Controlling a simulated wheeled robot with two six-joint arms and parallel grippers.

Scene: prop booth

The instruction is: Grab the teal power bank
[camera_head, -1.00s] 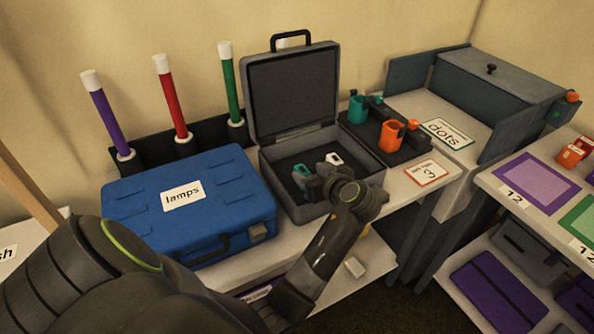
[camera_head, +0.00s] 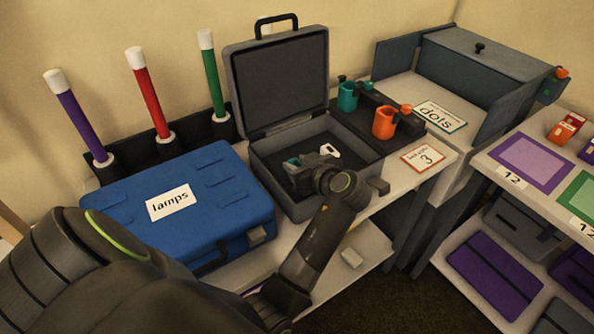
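An open grey case (camera_head: 275,192) stands on the shelf top, its lid raised at the back. A small teal item (camera_head: 292,163), which looks like the teal power bank, shows inside the case at the left side of my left gripper (camera_head: 305,170). My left gripper is inside the case, right beside or around the teal item, and hides most of it. I cannot tell whether its fingers are closed on it. My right gripper is not in view.
A blue case (camera_head: 215,190) labelled "lamps" stands left of the grey case. A small white item (camera_head: 330,151) lies in the grey case. A dark rack with a teal holder (camera_head: 347,97) and an orange holder (camera_head: 384,122) is to the right.

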